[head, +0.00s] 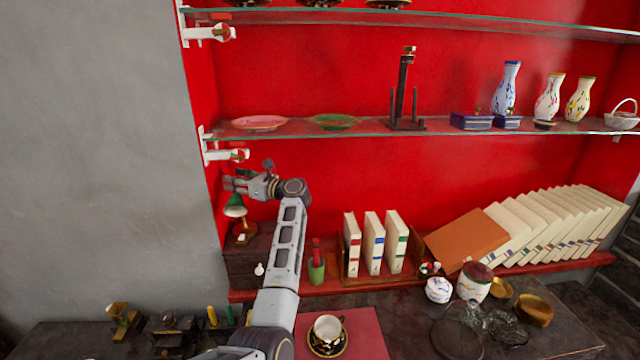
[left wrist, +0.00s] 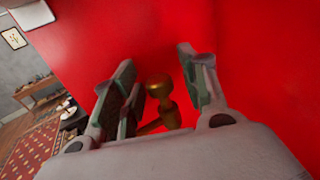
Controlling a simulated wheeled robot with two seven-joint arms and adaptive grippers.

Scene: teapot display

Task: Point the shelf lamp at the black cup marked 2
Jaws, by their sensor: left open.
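The shelf lamp, with a green shade (head: 235,207) and a brass base (head: 244,232), stands at the left end of the lower shelf. My left gripper (head: 233,182) is just above the shade, reaching in from the right. In the left wrist view, my open fingers (left wrist: 155,75) stand on either side of a brass knob and stem (left wrist: 160,92), which look like part of the lamp. I cannot tell whether they touch. A black cup with gold trim (head: 328,328) sits on a matching saucer on a red mat at the bottom; no number is readable. My right gripper is out of view.
A dark box (head: 248,262) is under the lamp. A green pot (head: 316,270) and several upright books (head: 375,243) stand to the right. A glass shelf (head: 370,127) with plates and vases runs above my gripper. A grey wall (head: 95,150) is left.

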